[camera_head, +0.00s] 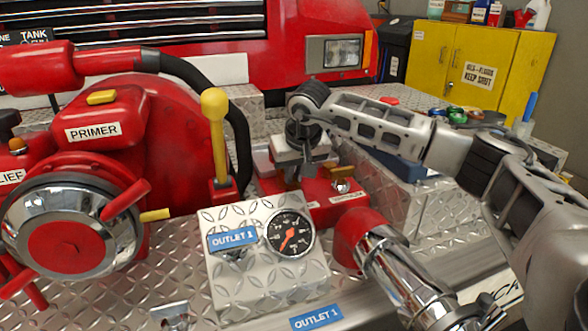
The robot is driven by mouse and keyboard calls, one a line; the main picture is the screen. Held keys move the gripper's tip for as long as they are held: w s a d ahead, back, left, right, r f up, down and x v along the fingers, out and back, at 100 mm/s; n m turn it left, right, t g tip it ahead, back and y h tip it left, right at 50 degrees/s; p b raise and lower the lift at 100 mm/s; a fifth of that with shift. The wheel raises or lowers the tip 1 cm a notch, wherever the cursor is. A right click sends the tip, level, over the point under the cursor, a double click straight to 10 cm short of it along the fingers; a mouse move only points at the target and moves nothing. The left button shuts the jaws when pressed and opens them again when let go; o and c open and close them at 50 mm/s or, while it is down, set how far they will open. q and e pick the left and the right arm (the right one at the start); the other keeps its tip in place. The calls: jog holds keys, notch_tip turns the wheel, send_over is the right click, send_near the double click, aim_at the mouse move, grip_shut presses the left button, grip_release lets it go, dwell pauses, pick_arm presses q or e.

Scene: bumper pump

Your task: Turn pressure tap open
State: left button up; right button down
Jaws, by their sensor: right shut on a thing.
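My right gripper (292,172) points down at the red tap block (268,178) behind the silver gauge box. It is shut on a tap handle on that block. The handle is almost wholly hidden by the fingers, so I cannot tell how far it is turned. A second tap with an orange-yellow lever (342,186) sits just right of the gripper, apart from it. Small white labels (348,198) on the block's front are too small to read. My left gripper is not in view.
The gauge box (240,270) with a round black gauge (290,233) stands in front. A tall yellow-knobbed lever (216,135) rises to the left, beside the red pump (150,160). A chrome and red outlet pipe (385,265) lies under my right arm. A yellow cabinet (470,65) stands behind.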

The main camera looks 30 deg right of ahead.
jog(key=c, duration=1.5)
grip_release()
jog(key=v, duration=1.6)
jog(key=shift+s+p, duration=0.15)
jog(key=shift+p, duration=0.25)
